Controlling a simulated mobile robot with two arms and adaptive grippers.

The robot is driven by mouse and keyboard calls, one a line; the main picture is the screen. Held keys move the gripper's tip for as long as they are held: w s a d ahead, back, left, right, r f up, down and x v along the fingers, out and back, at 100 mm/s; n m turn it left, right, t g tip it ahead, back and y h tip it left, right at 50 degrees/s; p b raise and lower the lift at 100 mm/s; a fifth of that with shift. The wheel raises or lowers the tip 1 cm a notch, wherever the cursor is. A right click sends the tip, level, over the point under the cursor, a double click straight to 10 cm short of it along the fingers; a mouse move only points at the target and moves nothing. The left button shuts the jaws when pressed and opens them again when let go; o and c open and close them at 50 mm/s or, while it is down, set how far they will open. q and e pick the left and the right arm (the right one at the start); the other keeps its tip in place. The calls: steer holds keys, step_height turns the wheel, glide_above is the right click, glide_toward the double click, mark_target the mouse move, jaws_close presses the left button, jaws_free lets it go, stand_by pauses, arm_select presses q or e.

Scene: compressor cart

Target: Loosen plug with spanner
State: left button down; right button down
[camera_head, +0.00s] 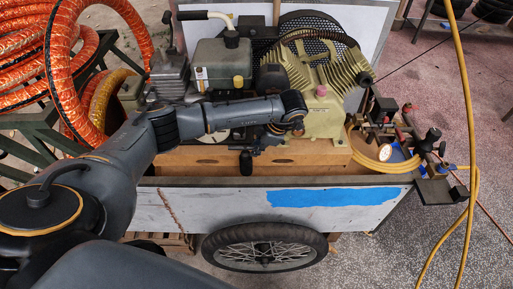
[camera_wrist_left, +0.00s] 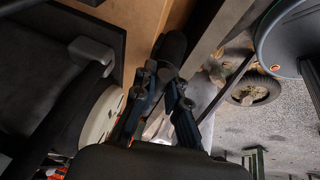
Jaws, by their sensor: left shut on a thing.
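My left gripper (camera_head: 257,143) is at the front of the compressor (camera_head: 222,64), just above the wooden bed of the cart. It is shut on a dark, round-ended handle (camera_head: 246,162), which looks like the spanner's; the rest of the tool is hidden. In the left wrist view the two fingers (camera_wrist_left: 166,92) close around this black handle (camera_wrist_left: 172,48). The plug cannot be made out; my wrist and gripper cover that part of the compressor. My right gripper is not in view.
The cart's white side board (camera_head: 240,208) with a blue patch stands in front, above a spoked wheel (camera_head: 264,246). Orange hose coils (camera_head: 25,60) are at the left. A yellow hose (camera_head: 468,110) hangs at the right.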

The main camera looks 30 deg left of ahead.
arm_select(q)
steer(key=shift+r+p, duration=2.1)
steer(key=shift+r, duration=1.25)
steer(key=shift+r+p, duration=0.55)
steer(key=shift+r, duration=0.35)
steer(key=shift+r+p, duration=0.65)
steer(key=shift+r, duration=0.5)
